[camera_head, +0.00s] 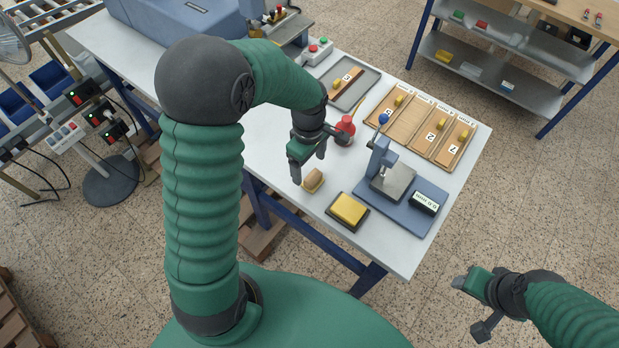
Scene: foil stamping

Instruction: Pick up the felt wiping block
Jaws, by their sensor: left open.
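A small block (313,179), tan on top with a yellowish lower edge, lies near the front edge of the white table; it looks like the felt wiping block. My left gripper (309,166) is open and empty, its fingers pointing down just above and behind the block. From this view I cannot tell whether a finger touches it. A yellow pad (348,208) sits in a dark tray to the right of the block. My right gripper (471,306) is off the table at the lower right, its two fingers apart with nothing between them.
A red bottle (344,132) stands close behind my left gripper. A blue-grey press stand (391,181) is to the right. Numbered wooden trays (425,124) and a grey tray (348,84) lie farther back. The table's front edge (300,200) is close to the block.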

